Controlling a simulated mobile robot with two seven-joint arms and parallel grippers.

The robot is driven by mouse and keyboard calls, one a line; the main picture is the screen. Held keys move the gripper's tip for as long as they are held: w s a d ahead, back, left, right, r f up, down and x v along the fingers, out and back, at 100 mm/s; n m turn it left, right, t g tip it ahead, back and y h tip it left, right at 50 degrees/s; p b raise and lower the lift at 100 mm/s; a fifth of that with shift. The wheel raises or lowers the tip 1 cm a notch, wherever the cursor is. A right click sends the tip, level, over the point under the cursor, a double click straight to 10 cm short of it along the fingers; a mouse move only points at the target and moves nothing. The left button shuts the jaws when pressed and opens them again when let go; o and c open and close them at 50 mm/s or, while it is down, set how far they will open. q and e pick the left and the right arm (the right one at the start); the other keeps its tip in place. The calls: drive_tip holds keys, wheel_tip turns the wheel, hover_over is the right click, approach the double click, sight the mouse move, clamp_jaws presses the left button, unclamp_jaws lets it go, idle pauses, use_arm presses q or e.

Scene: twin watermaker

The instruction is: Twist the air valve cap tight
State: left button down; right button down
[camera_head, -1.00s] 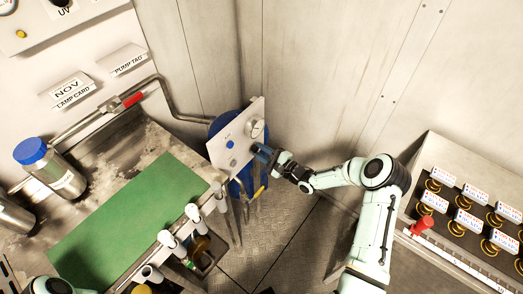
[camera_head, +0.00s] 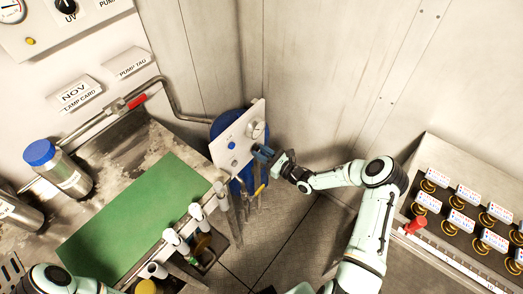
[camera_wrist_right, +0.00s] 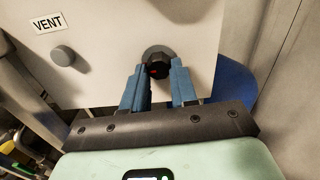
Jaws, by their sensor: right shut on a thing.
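The air valve cap (camera_wrist_right: 158,66) is a dark ribbed knob with a red mark, on the face of a pale panel (camera_head: 222,157). My right gripper (camera_wrist_right: 160,76) is shut on it, with one blue finger on each side. In the head view my right gripper (camera_head: 263,153) is at the panel's right part and hides the cap. The fingers also cover the cap's lower part in the wrist view. Only part of my left arm shows at the bottom left of the head view; its gripper is not seen.
A grey knob (camera_wrist_right: 63,55) sits left of the cap, under a VENT label (camera_wrist_right: 48,23). A gauge (camera_head: 256,129) and a blue knob (camera_head: 231,146) are on the panel. A blue tank (camera_head: 222,124) stands behind it. A bench with a green mat (camera_head: 130,225) is left.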

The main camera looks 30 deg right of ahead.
use_arm(q)
drive_tip(key=shift+w+r, duration=0.3)
drive_tip(key=shift+r, duration=0.15)
use_arm(e)
drive_tip(key=shift+r+m, duration=0.1)
drive_tip(key=shift+m, duration=0.3)
drive_tip(key=c, duration=0.9)
unclamp_jaws()
use_arm(q)
drive_tip(key=shift+w+r+p, duration=0.7)
drive_tip(key=shift+r+p, duration=0.1)
use_arm(e)
drive_tip(key=v, duration=1.3)
drive_tip(key=shift+s, duration=0.2)
